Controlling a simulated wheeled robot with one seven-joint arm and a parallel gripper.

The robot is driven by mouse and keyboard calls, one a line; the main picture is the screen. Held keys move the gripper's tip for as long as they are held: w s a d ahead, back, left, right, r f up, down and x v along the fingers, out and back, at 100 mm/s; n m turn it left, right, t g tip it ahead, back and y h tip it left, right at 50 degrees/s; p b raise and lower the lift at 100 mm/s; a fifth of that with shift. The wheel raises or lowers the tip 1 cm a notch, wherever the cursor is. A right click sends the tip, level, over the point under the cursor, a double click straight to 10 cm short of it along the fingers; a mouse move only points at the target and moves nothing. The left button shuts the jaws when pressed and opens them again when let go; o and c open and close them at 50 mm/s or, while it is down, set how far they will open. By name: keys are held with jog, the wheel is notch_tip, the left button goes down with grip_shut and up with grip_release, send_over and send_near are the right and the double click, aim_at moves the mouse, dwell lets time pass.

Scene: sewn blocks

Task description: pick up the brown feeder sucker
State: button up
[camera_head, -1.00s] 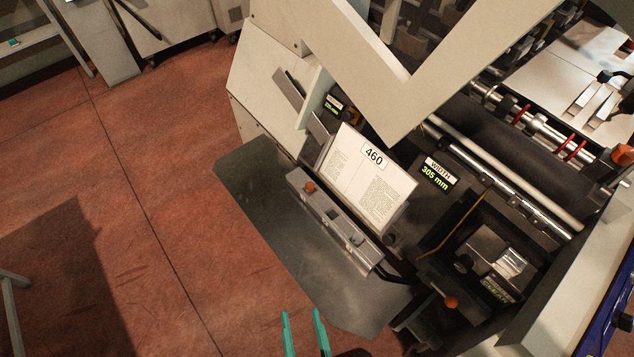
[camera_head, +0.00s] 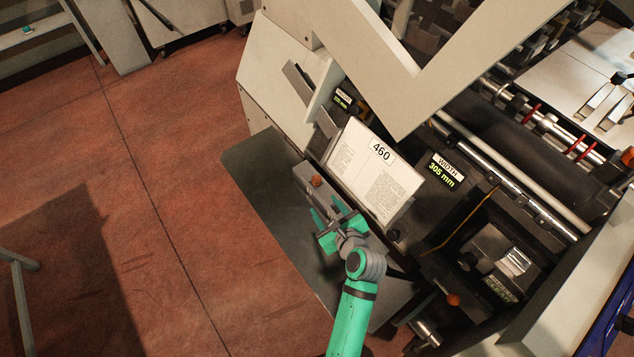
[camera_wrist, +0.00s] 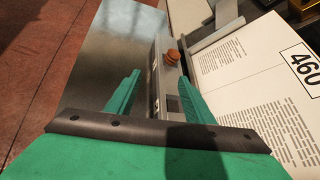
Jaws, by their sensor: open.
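The brown feeder sucker (camera_head: 316,181) is a small orange-brown round piece on top of the grey metal feeder bar (camera_head: 345,188). In the wrist view the sucker (camera_wrist: 172,57) stands upright on the bar, a little beyond the fingertips. My green gripper (camera_head: 326,208) is open and empty over the near end of the bar, just below the sucker in the head view. In the wrist view its two fingers (camera_wrist: 159,76) spread on either side of the bar, with the sucker ahead between their lines, nearer the right finger. They do not appear to touch it.
A stack of printed sheets marked 460 (camera_head: 375,170) lies close to the right of the bar. A flat metal plate (camera_head: 262,180) extends to the left. The machine's pale panel (camera_head: 285,85) rises behind.

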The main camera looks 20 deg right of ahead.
jog(key=shift+w+d+r+m+y, duration=0.5)
jog(key=shift+w+d+r+m, duration=0.55)
jog(key=shift+w, duration=0.2)
send_near(317, 179)
jog(key=x, duration=0.3)
jog(key=shift+w+a+r, duration=0.1)
jog(key=shift+a, duration=0.2)
jog(key=x, duration=0.3)
jog(key=shift+w+d+f, duration=0.25)
jog(key=shift+w+f, duration=0.1)
jog(key=shift+w+a+f, duration=0.15)
jog(key=shift+w+f, duration=0.15)
jog(key=shift+w, duration=0.25)
jog(key=shift+c, duration=0.6)
jog(key=c, duration=1)
